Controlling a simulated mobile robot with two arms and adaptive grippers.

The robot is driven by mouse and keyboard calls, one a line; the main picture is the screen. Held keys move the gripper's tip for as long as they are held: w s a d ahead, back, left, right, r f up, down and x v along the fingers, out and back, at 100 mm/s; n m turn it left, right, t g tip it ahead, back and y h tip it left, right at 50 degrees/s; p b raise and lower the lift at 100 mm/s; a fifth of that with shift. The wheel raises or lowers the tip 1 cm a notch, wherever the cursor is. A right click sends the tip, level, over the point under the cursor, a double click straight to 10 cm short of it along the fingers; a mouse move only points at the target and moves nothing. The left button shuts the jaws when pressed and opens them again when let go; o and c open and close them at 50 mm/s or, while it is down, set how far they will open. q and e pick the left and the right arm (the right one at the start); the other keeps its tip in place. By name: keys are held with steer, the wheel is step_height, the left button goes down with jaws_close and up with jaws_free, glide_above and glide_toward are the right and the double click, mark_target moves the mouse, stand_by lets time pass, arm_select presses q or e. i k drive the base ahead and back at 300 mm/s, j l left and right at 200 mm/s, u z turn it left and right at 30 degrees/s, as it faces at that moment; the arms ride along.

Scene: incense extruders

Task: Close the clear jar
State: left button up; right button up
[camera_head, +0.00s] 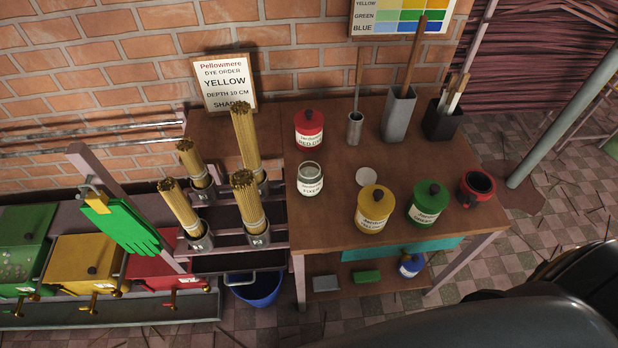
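The clear jar (310,180) stands upright on the brown wooden table, toward its left side. It has a white label that seems to read FIXER. Its top looks open, with the round rim showing and no lid on it. A pale round disc (366,177), which looks like a lid, lies flat on the table to the right of the jar, apart from it. Neither of my grippers can be made out. Dark parts of my own body fill the lower right of the head view.
On the table (335,220) stand a red jar (309,130) behind the clear jar, a yellow jar (373,209) and a green jar (428,204) in front right, and a dark red mug (476,189). Tool holders (398,115) line the back. Bundled sticks (247,200) stand left.

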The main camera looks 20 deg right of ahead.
mark_target(309, 174)
steer(key=z, duration=1.1)
steer(key=l+u, duration=0.8)
steer(key=k+l+u, duration=0.1)
steer(key=l+u, duration=0.3)
steer(key=l, duration=0.15)
